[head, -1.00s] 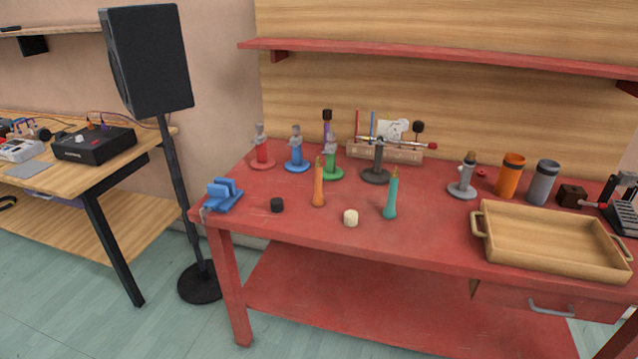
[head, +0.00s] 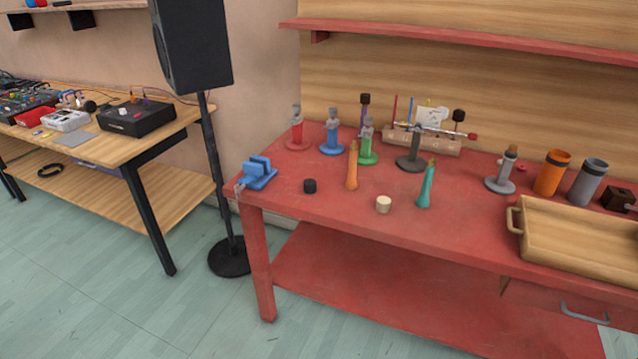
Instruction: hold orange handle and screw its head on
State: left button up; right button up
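The orange handle (head: 352,167) stands upright on the red table (head: 300,208), with a thin brownish tip on top. I cannot tell which head belongs to the orange handle. A teal handle (head: 426,186) stands upright farther right, also with a narrow tip. Neither of my grippers is in the head view.
A blue vise (head: 258,173) sits at the table's left corner. Red (head: 296,130), blue (head: 332,137) and green (head: 367,143) stands are behind the handles. A wooden tray (head: 580,238) fills the right side. A black speaker (head: 192,45) on a pole stands left of the table.

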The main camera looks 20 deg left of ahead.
aim_at(351, 185)
jog(key=i+j, duration=1.05)
jog(key=i, duration=0.2)
jog(key=k+u, duration=0.05)
